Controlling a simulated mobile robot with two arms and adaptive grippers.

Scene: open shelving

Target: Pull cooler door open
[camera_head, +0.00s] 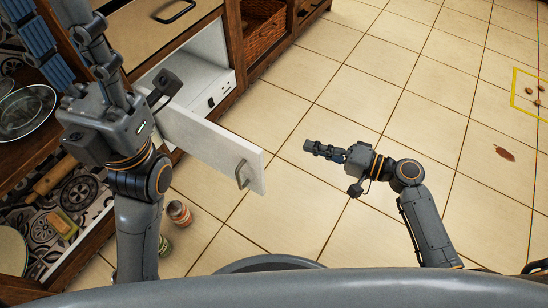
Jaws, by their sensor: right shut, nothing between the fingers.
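The white cooler door (205,143) stands swung out from the white cooler box (206,75) in the wooden shelving. Its grey handle (241,174) is near the free end. My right gripper (311,147) is shut and empty, to the right of the door's free end and apart from the handle. My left gripper (62,38) is raised at the upper left, its fingers spread over the shelving. My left wrist and arm hide part of the door's hinge side and the shelves behind it.
Two small cans, a red one (180,213) and a green one (165,245), are on the floor below the door. A wicker basket (262,30) sits in the shelving. A brown stain (505,154) and a yellow square outline (515,96) mark the floor at right. The middle floor is clear.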

